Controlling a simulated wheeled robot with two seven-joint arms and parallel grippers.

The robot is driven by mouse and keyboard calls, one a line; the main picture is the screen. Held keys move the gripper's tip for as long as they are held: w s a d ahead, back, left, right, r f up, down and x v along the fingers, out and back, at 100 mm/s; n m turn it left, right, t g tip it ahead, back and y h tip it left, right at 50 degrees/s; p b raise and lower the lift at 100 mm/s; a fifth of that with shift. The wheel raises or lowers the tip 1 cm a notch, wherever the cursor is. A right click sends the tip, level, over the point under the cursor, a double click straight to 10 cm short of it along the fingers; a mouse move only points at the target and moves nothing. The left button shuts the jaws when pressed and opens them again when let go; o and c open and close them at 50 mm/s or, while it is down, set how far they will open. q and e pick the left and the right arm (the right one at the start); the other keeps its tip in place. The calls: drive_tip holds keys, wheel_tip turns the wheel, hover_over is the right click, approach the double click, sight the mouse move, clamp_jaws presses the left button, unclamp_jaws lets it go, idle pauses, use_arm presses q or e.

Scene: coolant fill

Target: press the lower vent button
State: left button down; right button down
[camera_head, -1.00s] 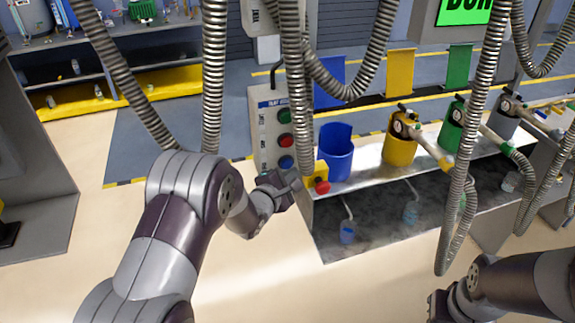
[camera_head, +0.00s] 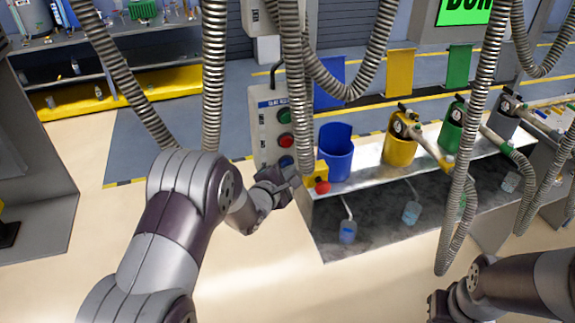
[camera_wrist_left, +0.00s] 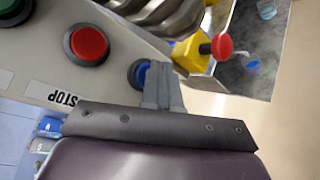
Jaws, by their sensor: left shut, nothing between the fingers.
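The grey button panel (camera_head: 263,130) carries a green button (camera_head: 284,116), a red button (camera_head: 285,141) and, lowest, a blue button (camera_head: 286,161). My left gripper (camera_head: 293,177) is shut and empty, at the panel's lower end. In the left wrist view its closed fingertips (camera_wrist_left: 162,82) lie right beside the blue button (camera_wrist_left: 138,74) and cover its edge. I cannot tell whether they touch it. The red button (camera_wrist_left: 89,45) shows clear of the fingers. My right gripper (camera_head: 437,304) is low at the right, away from the panel; its jaws are unclear.
A yellow box with a red knob (camera_head: 321,186) stands close to the right of my left gripper. A hanging metal hose (camera_head: 297,90) passes close by the panel. Blue (camera_head: 336,155) and yellow (camera_head: 399,147) containers stand on the bench. The floor at left is clear.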

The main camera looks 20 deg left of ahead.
use_arm(q)
drive_tip(key=shift+w+a, duration=0.2)
drive_tip(key=shift+w, duration=0.15)
idle(0.3)
drive_tip(key=shift+s+d, duration=0.1)
drive_tip(key=shift+s, duration=0.05)
drive_tip(key=shift+s+d, duration=0.4)
drive_tip(key=shift+s, duration=0.25)
drive_tip(key=s+d, duration=0.1)
drive_tip(key=s, duration=0.1)
drive_tip(key=s+d+p, duration=0.1)
drive_tip(key=s, duration=0.1)
drive_tip(key=shift+d, duration=0.4)
idle(0.7)
